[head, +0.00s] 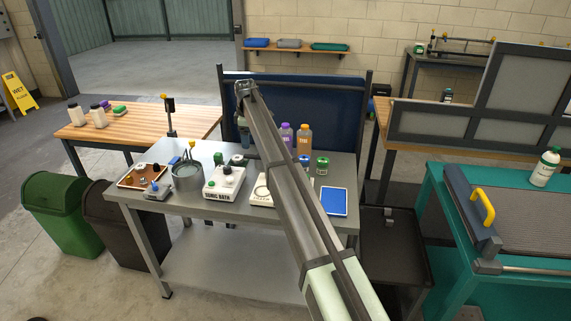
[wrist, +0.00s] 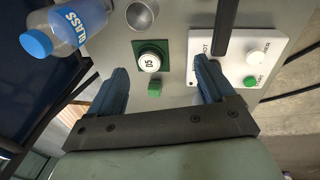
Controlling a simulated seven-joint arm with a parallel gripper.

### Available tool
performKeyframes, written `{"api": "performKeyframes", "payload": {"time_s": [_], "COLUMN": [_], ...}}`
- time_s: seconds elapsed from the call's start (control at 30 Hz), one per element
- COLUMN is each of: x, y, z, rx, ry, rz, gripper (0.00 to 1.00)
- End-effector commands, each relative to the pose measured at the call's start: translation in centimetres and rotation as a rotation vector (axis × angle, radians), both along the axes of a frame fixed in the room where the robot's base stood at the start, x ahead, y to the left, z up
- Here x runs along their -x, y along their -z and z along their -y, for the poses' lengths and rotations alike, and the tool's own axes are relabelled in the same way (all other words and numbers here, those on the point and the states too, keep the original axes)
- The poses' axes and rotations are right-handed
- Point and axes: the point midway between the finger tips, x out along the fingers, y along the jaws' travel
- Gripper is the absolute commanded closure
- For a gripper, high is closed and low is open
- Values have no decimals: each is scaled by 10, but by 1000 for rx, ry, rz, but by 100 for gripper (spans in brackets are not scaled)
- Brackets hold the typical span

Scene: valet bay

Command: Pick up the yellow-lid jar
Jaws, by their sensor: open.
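I cannot pick out a jar with a yellow lid in either view. A jar with a green lid (head: 322,165) stands on the grey workbench (head: 210,208) in the head view, right of my arm. My gripper (wrist: 162,72) is open and empty in the wrist view, its two dark fingers apart above the bench.
A blue-capped bottle (wrist: 72,24) and a metal cup (wrist: 142,13) stand near my fingers. A white device (wrist: 262,45) lies by the right finger. Purple-capped (head: 287,136) and orange (head: 304,140) bottles stand before the blue back panel (head: 320,105). A steel pot (head: 187,176) is at left.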

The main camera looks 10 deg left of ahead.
Motion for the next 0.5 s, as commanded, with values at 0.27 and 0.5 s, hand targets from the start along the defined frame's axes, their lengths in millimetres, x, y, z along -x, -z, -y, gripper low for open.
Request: {"api": "performKeyframes", "payload": {"time_s": [0.27,0.5], "x": [-47,-53], "y": [0,3], "z": [114,140], "rx": [71,83], "ry": [-22,-31], "rz": [-133,-167], "gripper": [18,18]}}
